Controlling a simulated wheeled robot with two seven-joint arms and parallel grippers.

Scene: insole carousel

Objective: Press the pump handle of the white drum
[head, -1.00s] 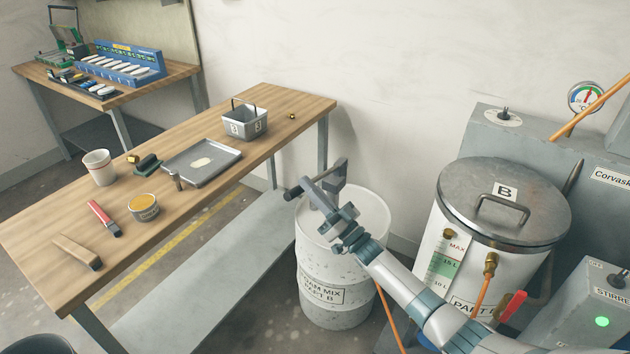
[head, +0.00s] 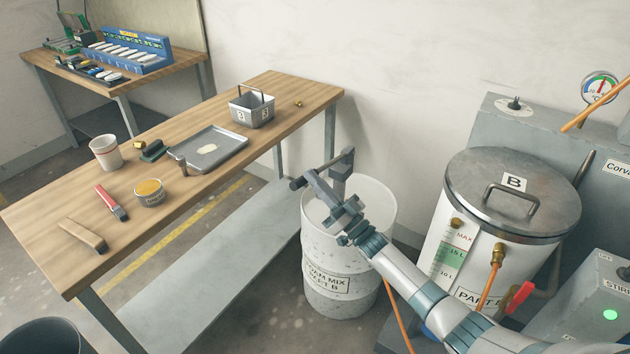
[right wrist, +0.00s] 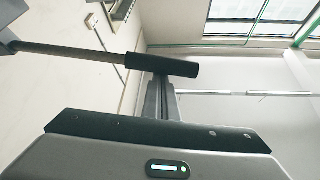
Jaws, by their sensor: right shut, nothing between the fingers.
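The white drum (head: 333,262), labelled "FOAM MIX PART B", stands upright on the floor right of the workbench. A grey pump (head: 342,170) rises from its top. The pump handle (head: 298,184) reaches out to the left and ends in a black grip. My right gripper (head: 312,181) is shut and empty, with its fingertips at the handle. In the right wrist view the black grip (right wrist: 163,66) lies across the tips of my right gripper (right wrist: 159,80); whether they touch is hard to tell. My left gripper is not in view.
A steel-lidded tank (head: 512,200) marked B stands close right of the drum, with an orange hose and red lever. The workbench (head: 205,225) on the left holds a tray (head: 228,138), a grey bin (head: 250,110) and small items. A dark bin edge (head: 45,325) shows lower left.

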